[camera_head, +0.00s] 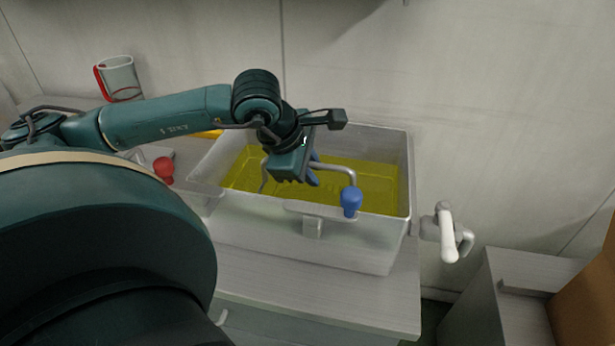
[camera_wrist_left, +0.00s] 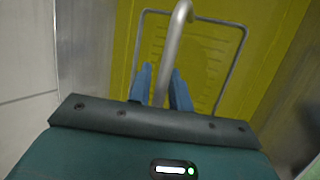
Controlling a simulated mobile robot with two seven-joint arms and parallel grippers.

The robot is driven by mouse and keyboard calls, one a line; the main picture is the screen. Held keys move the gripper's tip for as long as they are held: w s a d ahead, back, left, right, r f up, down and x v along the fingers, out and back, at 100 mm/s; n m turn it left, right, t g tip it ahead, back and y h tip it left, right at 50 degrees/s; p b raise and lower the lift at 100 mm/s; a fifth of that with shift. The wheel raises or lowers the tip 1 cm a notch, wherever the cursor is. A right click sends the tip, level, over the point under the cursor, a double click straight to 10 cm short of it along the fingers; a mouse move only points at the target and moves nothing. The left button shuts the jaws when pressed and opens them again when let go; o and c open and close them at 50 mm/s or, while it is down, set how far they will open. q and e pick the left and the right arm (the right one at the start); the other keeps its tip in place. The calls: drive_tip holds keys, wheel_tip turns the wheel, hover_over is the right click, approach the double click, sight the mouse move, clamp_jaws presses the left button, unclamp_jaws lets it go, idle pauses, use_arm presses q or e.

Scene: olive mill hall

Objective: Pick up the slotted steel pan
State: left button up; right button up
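My left gripper (camera_head: 314,178) reaches down into a pale tub of yellow-green oil. In the left wrist view its two blue fingers (camera_wrist_left: 161,72) stand a little apart, with a bent grey steel bar passing between or just beyond them (camera_wrist_left: 172,45). Whether they press on the bar is unclear. A thin rounded grey frame (camera_wrist_left: 243,48) lies beyond the fingers, around a yellow area with faint slot-like marks. This may be the slotted steel pan; the oil and gripper hide much of it. My right gripper is not in view.
The tub (camera_head: 300,243) stands on a grey counter (camera_head: 330,300) against the wall. A blue knob (camera_head: 350,201) is at its front, a red knob (camera_head: 163,168) to the left. A clear jug with red handle (camera_head: 120,78) stands back left; a white fitting (camera_head: 447,235) is at right.

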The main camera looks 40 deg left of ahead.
use_arm(q)
clamp_jaws()
drive_tip(key=shift+r, duration=0.15)
idle(0.4)
